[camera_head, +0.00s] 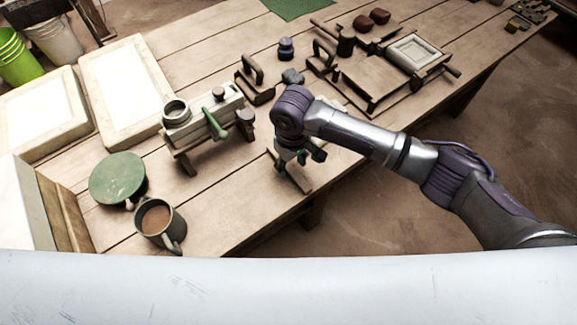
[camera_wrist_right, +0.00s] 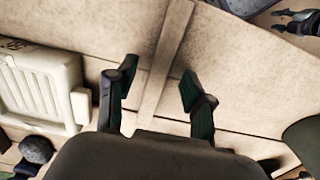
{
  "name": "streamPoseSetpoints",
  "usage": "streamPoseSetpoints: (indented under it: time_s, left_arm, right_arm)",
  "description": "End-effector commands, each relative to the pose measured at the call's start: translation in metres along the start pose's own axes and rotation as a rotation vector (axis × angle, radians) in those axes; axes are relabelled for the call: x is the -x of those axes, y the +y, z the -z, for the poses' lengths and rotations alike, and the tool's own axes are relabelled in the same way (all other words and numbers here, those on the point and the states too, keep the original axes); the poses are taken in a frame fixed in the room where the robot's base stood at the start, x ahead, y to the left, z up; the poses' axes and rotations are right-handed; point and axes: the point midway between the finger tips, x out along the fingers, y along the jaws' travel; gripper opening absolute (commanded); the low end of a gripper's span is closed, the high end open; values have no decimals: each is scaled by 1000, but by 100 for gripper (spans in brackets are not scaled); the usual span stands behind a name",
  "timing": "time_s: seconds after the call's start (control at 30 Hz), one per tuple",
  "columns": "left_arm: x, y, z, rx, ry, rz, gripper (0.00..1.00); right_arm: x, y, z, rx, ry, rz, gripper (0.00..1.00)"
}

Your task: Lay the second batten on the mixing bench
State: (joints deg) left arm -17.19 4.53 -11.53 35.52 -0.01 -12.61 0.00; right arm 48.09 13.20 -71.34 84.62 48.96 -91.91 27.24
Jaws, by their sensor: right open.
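My right gripper (camera_head: 302,158) is over the front edge of the wooden bench (camera_head: 225,205), pointing down. A thin wooden batten (camera_head: 297,181) lies on the bench under it, partly hidden by the gripper. In the right wrist view the batten (camera_wrist_right: 166,68) runs between the two spread fingers of the right gripper (camera_wrist_right: 157,85). The fingers stand apart on either side of it and I see no contact. A pale strip (camera_head: 333,102) shows behind my wrist, mostly hidden; I cannot tell whether it is another batten. My left gripper is not in view.
A cream press with a green handle (camera_head: 215,122) stands left of my gripper. A mug of brown liquid (camera_head: 160,222) and a green round disc (camera_head: 118,178) are at the front left. Framed white slabs (camera_head: 125,85) lie farther back. Wooden tools and a tray (camera_head: 415,52) occupy the right.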

Motion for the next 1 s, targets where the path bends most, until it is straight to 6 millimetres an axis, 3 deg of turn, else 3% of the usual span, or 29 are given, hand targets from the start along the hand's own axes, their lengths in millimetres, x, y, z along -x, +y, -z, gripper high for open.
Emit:
streamPoseSetpoints:
  time_s: [0.13, 0.4, 0.7, 1.0]
  left_arm:
    - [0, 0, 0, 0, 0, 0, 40]
    - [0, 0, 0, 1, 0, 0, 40]
    - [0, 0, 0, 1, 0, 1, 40]
    - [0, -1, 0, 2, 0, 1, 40]
  right_arm:
    - [-16, 0, 0, 1, 0, 0, 52]
    - [-19, -1, 0, 2, 2, 0, 52]
    - [-18, -1, 0, 1, 2, 0, 2]
    - [-18, -1, 0, 1, 2, 0, 0]
